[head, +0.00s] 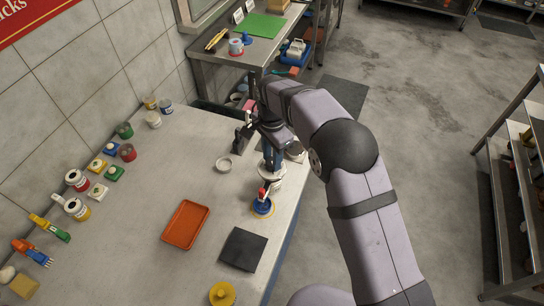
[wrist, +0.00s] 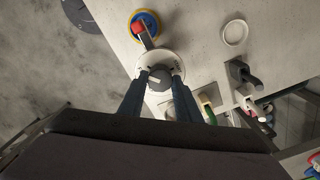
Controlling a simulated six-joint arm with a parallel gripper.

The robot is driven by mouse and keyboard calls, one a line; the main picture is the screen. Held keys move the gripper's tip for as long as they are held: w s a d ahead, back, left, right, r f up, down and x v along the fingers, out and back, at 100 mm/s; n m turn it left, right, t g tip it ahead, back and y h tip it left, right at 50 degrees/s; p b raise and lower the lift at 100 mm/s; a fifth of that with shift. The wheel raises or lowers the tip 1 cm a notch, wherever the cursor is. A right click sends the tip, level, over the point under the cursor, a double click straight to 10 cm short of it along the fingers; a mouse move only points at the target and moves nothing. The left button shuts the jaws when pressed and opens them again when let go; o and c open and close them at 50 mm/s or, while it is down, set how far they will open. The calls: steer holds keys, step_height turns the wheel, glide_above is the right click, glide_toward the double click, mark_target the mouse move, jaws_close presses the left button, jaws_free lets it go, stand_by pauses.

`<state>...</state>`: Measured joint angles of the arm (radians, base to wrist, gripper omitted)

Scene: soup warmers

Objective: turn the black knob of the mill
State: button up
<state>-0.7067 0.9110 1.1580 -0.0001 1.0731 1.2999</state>
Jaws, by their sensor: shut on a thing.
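The mill's round white top (wrist: 172,62), with dark marks around it, shows below my gripper in the wrist view. In the head view its white part (head: 270,174) stands near the right edge of the table. The black knob (wrist: 156,77) looks dark grey with a pale pointer line, and sits on the white top. My gripper (wrist: 158,82) is shut on the knob, one blue-grey finger on each side. In the head view my gripper (head: 270,157) points down at the mill, and the knob is hidden there.
A blue disc with a yellow rim (wrist: 151,20) and a red-ended piece (wrist: 139,28) lie close by the mill. An orange tray (head: 186,224), a dark plate (head: 243,249) and a small white dish (head: 224,164) are nearby. Cans and utensils line the wall side.

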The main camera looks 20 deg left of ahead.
steer(key=shift+m, duration=1.2)
steer(key=o, duration=1.1)
steer(key=shift+c, duration=0.2)
steer(key=shift+r, duration=0.15)
steer(key=shift+r+b, duration=1.2)
steer(key=shift+r, duration=2.4)
